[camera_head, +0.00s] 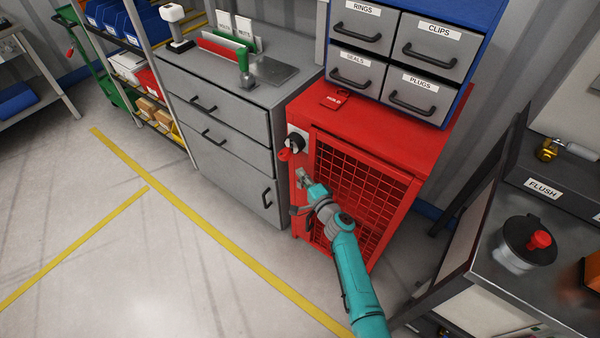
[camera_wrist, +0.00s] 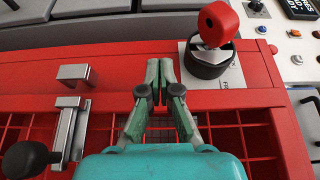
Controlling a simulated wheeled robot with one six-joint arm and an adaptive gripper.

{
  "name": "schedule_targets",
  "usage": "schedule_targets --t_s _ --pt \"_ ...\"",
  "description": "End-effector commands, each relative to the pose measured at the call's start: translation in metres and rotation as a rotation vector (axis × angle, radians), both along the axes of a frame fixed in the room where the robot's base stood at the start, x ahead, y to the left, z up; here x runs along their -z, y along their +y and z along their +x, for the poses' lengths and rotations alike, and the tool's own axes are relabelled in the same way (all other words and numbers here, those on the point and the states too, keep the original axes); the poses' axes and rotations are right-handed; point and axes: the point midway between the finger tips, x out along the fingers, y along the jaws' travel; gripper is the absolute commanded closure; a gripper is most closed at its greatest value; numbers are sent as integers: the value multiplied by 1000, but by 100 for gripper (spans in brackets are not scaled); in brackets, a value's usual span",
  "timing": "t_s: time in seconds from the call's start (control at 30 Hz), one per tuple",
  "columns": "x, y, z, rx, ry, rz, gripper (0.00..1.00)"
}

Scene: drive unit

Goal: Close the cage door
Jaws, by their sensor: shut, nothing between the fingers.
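The red cage (camera_head: 399,177) stands at the centre right with its mesh door (camera_head: 365,185) facing the floor area. The door looks about flush with the front frame; a small gap cannot be ruled out. A silver latch (camera_head: 301,178) sits at the door's left edge. In the wrist view the latch bolt (camera_wrist: 69,135) with a black knob (camera_wrist: 27,158) lies left of my gripper, and a separate silver catch (camera_wrist: 73,73) sits above it. My gripper (camera_wrist: 159,64) is shut and empty, pointing at the red front between latch and rotary switch. My arm hides part of the mesh.
A rotary switch with a red handle (camera_head: 290,147) is on the cage front. Grey drawers (camera_head: 222,125) adjoin left; a bench (camera_head: 520,285) is right. The left floor is clear.

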Motion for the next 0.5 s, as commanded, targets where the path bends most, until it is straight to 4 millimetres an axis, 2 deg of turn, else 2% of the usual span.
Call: schedule_targets --t_s 0.07,0.5 --pt "0 -3 -4 1 -1 0 100" --pt "0 42 -53 -3 0 0 100"
